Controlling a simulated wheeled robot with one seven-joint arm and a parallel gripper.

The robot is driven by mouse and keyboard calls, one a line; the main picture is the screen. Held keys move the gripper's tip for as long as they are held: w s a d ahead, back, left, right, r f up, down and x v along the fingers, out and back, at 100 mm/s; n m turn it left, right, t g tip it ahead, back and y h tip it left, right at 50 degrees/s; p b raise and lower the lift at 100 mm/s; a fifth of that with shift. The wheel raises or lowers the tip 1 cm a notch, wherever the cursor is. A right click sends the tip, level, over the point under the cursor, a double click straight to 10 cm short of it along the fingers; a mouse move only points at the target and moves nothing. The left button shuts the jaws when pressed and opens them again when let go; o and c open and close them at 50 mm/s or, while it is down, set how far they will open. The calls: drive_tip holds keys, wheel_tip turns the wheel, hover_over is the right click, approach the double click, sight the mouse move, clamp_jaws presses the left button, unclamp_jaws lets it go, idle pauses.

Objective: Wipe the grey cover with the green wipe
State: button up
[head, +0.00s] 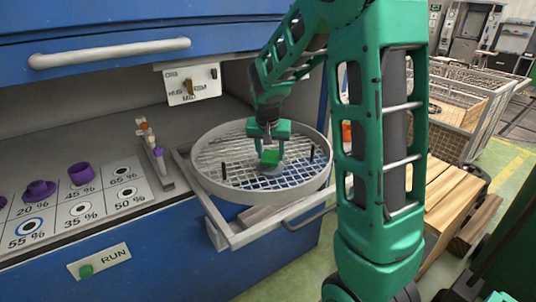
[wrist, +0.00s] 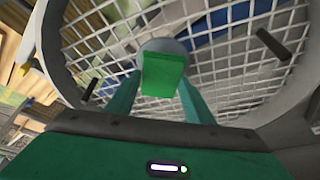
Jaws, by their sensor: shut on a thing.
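My gripper (head: 269,148) is over the round wire-mesh turntable, its fingers pointing down. It is shut on the green wipe (head: 270,157), a small bright green block. In the wrist view the wipe (wrist: 163,76) sits between the two fingertips. The grey cover (head: 271,171) is a small round thing on the mesh directly below the wipe. In the wrist view the cover (wrist: 166,46) shows as a pale grey rounded edge behind the wipe, which hides much of it. I cannot tell whether wipe and cover touch.
The turntable (head: 208,180) has a raised grey rim and upright black pegs (head: 312,153). It rests on a pulled-out rail frame (head: 238,239) with a handle. Left are a marked panel with purple pieces (head: 81,174) and a slotted strip with coloured knobs (head: 150,140). Wire crates (head: 457,117) stand right.

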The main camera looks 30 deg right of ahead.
sight(281, 164)
drive_tip(key=shift+w+d+f, duration=0.15)
drive_tip(key=shift+d, duration=2.25)
wheel_tip(281, 164, up, 8)
